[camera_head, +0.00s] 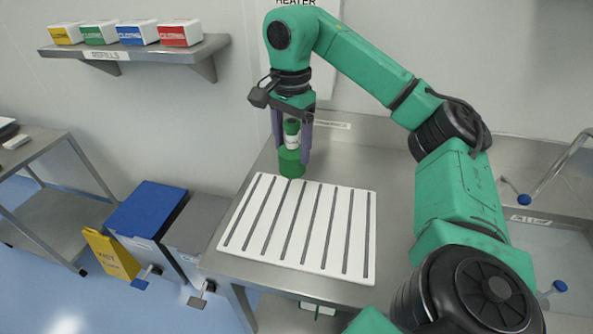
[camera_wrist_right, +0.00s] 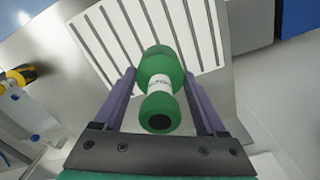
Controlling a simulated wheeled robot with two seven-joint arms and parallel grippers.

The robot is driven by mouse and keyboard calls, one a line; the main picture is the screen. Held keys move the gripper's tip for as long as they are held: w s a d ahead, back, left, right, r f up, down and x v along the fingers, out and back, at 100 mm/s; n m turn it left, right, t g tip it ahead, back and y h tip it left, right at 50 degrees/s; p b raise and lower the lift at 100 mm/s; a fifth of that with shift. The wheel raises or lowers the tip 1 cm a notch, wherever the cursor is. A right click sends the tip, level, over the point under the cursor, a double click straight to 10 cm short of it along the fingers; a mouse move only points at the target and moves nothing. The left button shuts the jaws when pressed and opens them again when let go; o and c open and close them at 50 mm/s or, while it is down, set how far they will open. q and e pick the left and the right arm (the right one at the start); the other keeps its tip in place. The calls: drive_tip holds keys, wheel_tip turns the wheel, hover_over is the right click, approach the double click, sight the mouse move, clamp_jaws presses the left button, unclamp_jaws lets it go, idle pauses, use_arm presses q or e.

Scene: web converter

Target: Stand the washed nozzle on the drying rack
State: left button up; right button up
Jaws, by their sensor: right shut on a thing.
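The green nozzle (camera_head: 291,160) has a white label band and is upright between the fingers of my right gripper (camera_head: 291,150). In the right wrist view the nozzle (camera_wrist_right: 160,70) shows its narrower end with a dark opening towards the camera, and the purple fingers of the right gripper (camera_wrist_right: 160,90) stand on either side of it. The white drying rack (camera_head: 300,228) with dark slots lies on the steel counter. The nozzle's wide lower end is at the rack's back edge in the head view; I cannot tell whether it touches anything. My left gripper is not in view.
The steel counter (camera_head: 395,215) has bare room right of the rack, and a sink (camera_head: 550,250) lies farther right. Blue-lidded (camera_head: 148,210) and grey bins stand at the left on the floor, beside a yellow sign (camera_head: 110,254). A wall shelf (camera_head: 135,50) holds several coloured boxes.

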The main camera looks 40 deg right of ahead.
sight(292, 166)
drive_tip(key=f, duration=0.1)
drive_tip(key=f+b, duration=0.1)
drive_tip(key=f, duration=0.1)
drive_tip(key=f+b, duration=0.1)
drive_tip(key=shift+s+a+f, duration=0.3)
drive_tip(key=shift+s+f, duration=0.05)
drive_tip(key=shift+f, duration=0.05)
drive_tip(key=f+b, duration=0.1)
drive_tip(key=f, duration=0.2)
drive_tip(key=f+b, duration=0.1)
drive_tip(key=f, duration=0.2)
drive_tip(key=f+b, duration=0.1)
drive_tip(key=f, duration=0.2)
drive_tip(key=shift+w+d+f+b, duration=0.25)
drive_tip(key=shift+f+b, duration=0.1)
drive_tip(key=shift+f, duration=0.45)
drive_tip(key=o, duration=1.4)
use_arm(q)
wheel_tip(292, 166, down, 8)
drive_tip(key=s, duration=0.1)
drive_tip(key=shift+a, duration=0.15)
use_arm(e)
drive_tip(key=shift+r, duration=0.15)
